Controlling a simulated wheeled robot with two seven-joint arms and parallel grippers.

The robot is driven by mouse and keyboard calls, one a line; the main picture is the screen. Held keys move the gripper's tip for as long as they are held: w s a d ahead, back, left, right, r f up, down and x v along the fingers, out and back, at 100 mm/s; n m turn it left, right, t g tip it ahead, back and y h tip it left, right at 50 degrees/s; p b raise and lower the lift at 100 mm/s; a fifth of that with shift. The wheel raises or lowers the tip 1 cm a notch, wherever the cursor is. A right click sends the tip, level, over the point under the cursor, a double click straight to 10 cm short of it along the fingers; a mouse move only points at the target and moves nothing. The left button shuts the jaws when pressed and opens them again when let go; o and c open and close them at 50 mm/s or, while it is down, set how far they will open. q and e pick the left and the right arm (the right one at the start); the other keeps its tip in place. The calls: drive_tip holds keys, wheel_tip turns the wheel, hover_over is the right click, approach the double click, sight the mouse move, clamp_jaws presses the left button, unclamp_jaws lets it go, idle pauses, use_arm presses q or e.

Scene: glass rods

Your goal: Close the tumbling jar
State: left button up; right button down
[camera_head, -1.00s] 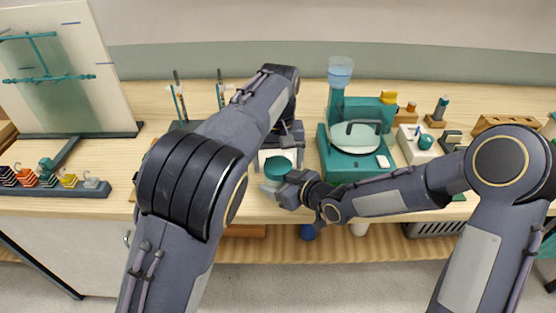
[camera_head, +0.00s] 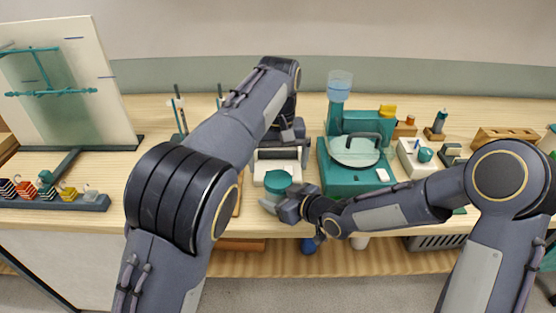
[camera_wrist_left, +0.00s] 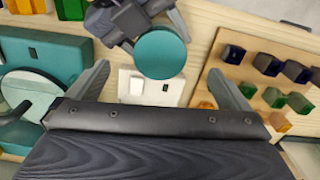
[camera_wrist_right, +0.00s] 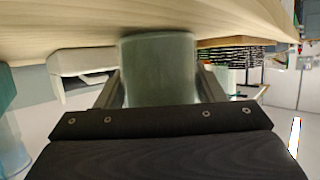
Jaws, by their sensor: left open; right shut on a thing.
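The tumbling jar (camera_head: 269,204) is pale and translucent, with a round teal lid (camera_head: 278,182) on top. My right gripper (camera_head: 286,208) is shut on the jar body from the right. In the right wrist view the greenish jar (camera_wrist_right: 158,70) stands between the two fingers. In the left wrist view the lid (camera_wrist_left: 160,52) shows from above and hides the jar body. Whether the lid is tight cannot be told. My left gripper (camera_head: 289,132) is open and empty behind and apart from the lid, its fingers spread in the left wrist view.
A white device (camera_head: 277,160) sits just behind the jar. A teal machine (camera_head: 352,178) with a round pale disc stands to its right. A wooden rack (camera_wrist_left: 250,98) with coloured blocks shows in the left wrist view. The jar is near the table's front edge.

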use_arm(q)
wheel_tip(320, 180, up, 8)
drive_tip(key=shift+f, duration=0.25)
use_arm(e)
drive_tip(key=shift+c, duration=1.3)
unclamp_jaws()
drive_tip(key=v, duration=0.6)
drive_tip(key=shift+s+d+r, duration=0.2)
drive_tip(key=shift+d, duration=0.15)
use_arm(q)
drive_tip(key=shift+r, duration=0.1)
use_arm(e)
drive_tip(key=shift+s+d+r, duration=0.15)
drive_tip(key=shift+s+d, duration=0.1)
drive_tip(key=shift+s, duration=0.15)
